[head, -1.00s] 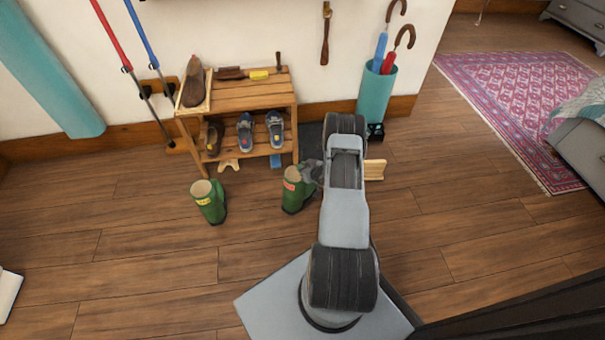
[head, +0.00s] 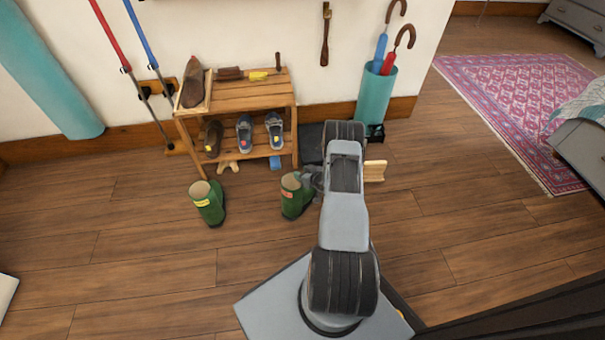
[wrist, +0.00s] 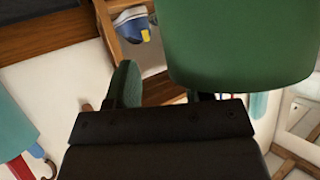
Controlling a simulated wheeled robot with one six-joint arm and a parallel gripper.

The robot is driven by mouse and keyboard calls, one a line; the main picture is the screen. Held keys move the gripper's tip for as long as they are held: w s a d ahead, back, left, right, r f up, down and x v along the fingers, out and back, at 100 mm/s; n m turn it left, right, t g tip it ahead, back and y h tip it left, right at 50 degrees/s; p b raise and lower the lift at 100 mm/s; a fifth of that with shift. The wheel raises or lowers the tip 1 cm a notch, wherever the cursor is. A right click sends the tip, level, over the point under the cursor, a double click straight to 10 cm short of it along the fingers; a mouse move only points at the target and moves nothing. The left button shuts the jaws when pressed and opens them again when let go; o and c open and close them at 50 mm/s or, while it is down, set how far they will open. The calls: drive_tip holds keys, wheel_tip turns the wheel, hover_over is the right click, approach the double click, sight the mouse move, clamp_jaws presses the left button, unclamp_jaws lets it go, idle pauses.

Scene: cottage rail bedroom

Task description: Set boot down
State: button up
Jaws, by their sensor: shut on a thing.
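A green boot with a reddish label (head: 291,203) is in my gripper (head: 311,183), to the left of my arm in the head view. The gripper is shut on its upper right side. The boot is close to upright, and I cannot tell whether its sole touches the floor. In the wrist view its green surface (wrist: 240,45) fills the upper right, above the dark gripper body. A second green boot with a yellow label (head: 208,203) stands on the floor to the left, apart from the held one.
A wooden shoe rack (head: 245,95) with shoes and brushes stands behind the boots against the wall. A teal umbrella stand (head: 375,100) is at its right. The floor between and in front of the boots is clear. A pink rug (head: 515,110) lies far right.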

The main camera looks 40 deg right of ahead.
drive_tip(key=p+v, duration=0.3)
drive_tip(key=v, duration=0.8)
drive_tip(key=w+a+r+n+g+y, duration=0.25)
drive_tip(key=a+r+g+y, duration=0.45)
drive_tip(key=a+r, duration=1.35)
drive_tip(key=s+a+r+m+g+h, duration=0.1)
drive_tip(key=s+a+r+h, duration=0.1)
drive_tip(key=s+r+h, duration=0.2)
drive_tip(key=s+a+r+m+g+h, duration=0.1)
drive_tip(key=s+a+r+m+h, duration=0.1)
drive_tip(key=s+r, duration=0.9)
drive_tip(key=shift+s+a+r+g+h, duration=0.15)
drive_tip(key=shift+a+r+g+h, duration=0.25)
drive_tip(key=shift+a+h, duration=0.65)
drive_tip(key=shift+d+r+h, duration=0.1)
drive_tip(key=shift+d+h, duration=0.15)
wheel_tip(320, 180, up, 34)
drive_tip(key=t+p, duration=0.1)
drive_tip(key=p, duration=3.2)
drive_tip(key=shift+r, duration=0.2)
